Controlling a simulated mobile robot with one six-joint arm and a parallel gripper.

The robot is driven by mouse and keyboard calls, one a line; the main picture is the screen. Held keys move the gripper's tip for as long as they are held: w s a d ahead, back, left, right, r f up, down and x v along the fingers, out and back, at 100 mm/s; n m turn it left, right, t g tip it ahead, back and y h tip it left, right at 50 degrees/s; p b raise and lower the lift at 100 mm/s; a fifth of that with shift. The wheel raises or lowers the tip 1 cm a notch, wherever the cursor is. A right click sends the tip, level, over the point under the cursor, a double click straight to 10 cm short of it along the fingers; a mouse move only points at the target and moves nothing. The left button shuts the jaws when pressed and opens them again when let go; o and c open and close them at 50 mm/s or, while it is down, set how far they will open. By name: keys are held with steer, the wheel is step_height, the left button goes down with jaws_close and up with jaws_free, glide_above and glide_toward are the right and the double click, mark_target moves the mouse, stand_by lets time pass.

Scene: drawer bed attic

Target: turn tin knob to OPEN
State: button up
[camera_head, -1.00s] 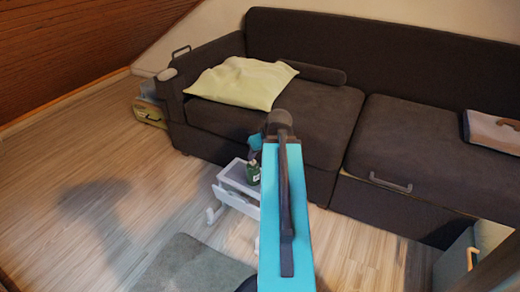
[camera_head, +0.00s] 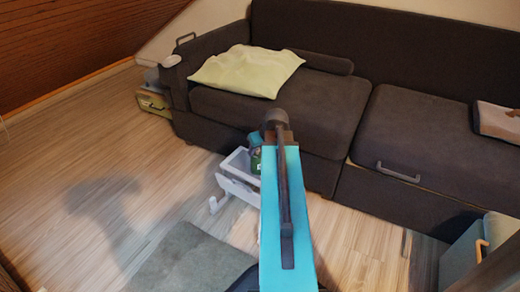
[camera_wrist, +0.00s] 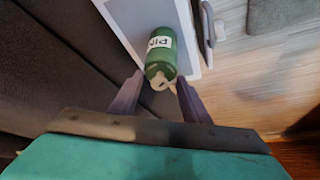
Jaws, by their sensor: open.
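A green tin (camera_wrist: 160,56) with a white label, on which "PI" can be read, shows in the wrist view. A pale knob (camera_wrist: 160,81) sits on the tin's near end. My gripper (camera_wrist: 158,93) is open, with one dark finger on each side of the knob and no clear contact. Any OPEN mark is too small or hidden to tell. In the head view the tin (camera_head: 254,165) is partly hidden by my arm and stands at a small white drawer unit (camera_head: 238,188). My fingers are hidden there.
A dark sofa (camera_head: 310,110) stands right behind the white unit, with a pale green cushion (camera_head: 246,70) on it. A grey rug (camera_head: 188,262) lies in front. A pale blue box (camera_head: 464,250) is at the lower right. The wooden floor at left is clear.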

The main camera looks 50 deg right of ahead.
steer(key=c, duration=1)
steer(key=shift+o, duration=1.4)
steer(key=shift+c, duration=0.9)
